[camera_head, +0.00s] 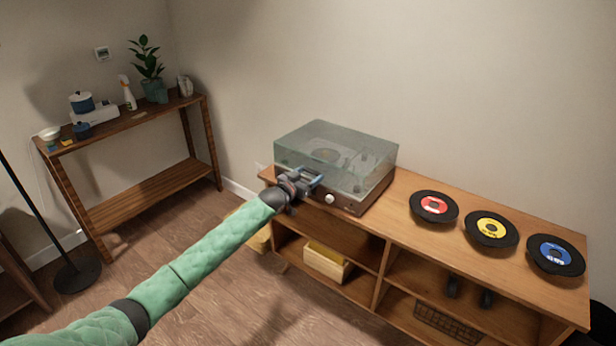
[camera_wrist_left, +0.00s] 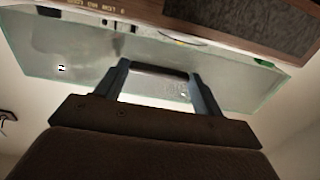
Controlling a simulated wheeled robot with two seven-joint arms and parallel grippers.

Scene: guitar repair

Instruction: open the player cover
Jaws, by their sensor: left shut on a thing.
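The record player (camera_head: 342,200) stands on the left end of the low wooden cabinet. Its clear greenish cover (camera_head: 350,145) appears to be down over the base; a small gap cannot be told. In the left wrist view the cover (camera_wrist_left: 70,65) spans the upper part, under the player's wooden edge (camera_wrist_left: 225,28). My left gripper (camera_head: 316,178) is at the cover's front edge, to the left of the silver knob. In the left wrist view its two fingers (camera_wrist_left: 160,80) are on either side of a dark piece at the cover's edge. My right gripper is out of view.
Records with red (camera_head: 434,207), yellow (camera_head: 491,230) and blue (camera_head: 555,254) labels lie on the cabinet top (camera_head: 410,183) right of the player. A yellow box (camera_head: 327,262) sits on a shelf below. A side table (camera_head: 135,125) with a plant stands at the left wall.

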